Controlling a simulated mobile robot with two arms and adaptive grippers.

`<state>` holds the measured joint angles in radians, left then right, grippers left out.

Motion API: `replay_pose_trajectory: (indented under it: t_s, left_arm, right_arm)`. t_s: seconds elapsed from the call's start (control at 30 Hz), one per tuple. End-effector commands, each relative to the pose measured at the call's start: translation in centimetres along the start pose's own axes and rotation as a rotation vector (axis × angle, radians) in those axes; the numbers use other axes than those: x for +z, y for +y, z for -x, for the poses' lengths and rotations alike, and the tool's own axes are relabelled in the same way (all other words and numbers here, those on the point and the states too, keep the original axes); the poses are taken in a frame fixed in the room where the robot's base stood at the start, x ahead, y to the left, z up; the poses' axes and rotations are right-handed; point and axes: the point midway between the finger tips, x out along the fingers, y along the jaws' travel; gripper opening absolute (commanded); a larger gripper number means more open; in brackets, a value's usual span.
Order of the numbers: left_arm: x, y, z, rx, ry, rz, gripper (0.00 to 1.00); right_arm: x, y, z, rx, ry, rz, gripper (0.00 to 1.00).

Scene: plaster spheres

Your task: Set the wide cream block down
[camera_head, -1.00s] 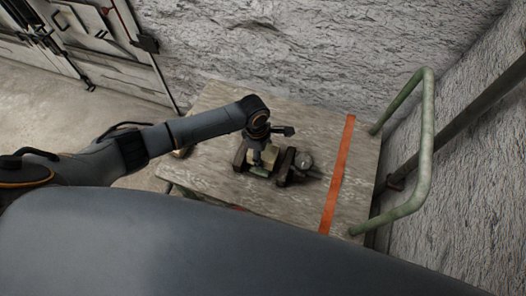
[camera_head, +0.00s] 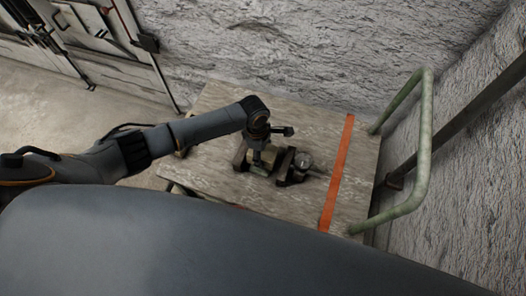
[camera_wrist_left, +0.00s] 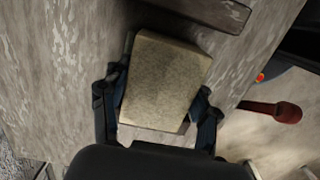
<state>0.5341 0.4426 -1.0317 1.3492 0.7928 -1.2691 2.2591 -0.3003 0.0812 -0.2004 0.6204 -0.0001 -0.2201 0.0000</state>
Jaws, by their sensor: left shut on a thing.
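The wide cream block (camera_wrist_left: 165,80) fills the middle of the left wrist view, with its broad speckled face towards the camera. My left gripper (camera_wrist_left: 158,112) is shut on it, with one dark finger against each side. My right gripper is not in view.
The wooden cart top (camera_head: 225,105) has an orange stripe (camera_head: 338,170) and a green rail (camera_head: 428,140) on the right. A red-handled thing (camera_wrist_left: 272,111) shows in the wrist view. The cart's back is clear.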

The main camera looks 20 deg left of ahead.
Motion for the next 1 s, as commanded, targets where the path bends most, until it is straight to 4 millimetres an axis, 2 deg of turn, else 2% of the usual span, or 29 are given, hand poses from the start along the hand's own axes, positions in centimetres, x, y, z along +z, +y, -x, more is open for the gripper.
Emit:
replay_pose_trajectory:
  t_s: [0.63, 0.67, 0.7, 0.77, 0.8, 1.0]
  left_arm:
    - [0.0, 0.1, -1.0, 0.002, -0.003, 0.001, 0.0]
    - [0.0, 0.1, -1.0, 0.003, -0.003, 0.001, 0.65]
    - [0.0, 0.1, -1.0, 0.003, -0.003, 0.0, 0.73]
    - [0.0, 0.1, -1.0, 0.002, -0.003, 0.0, 0.85]
    - [-0.1, 0.1, -1.0, 0.002, -0.002, 0.0, 0.87]
    - [-0.1, 0.0, -1.1, 0.001, -0.001, 0.0, 0.87]
  right_arm:
    - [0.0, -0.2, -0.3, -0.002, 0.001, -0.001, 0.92]
    - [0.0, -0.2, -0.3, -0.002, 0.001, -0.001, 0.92]
    - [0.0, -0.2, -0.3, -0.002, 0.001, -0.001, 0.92]
    - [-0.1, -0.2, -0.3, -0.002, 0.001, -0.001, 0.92]
    - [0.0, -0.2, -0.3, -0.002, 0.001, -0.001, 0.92]
    - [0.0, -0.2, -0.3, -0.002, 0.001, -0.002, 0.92]
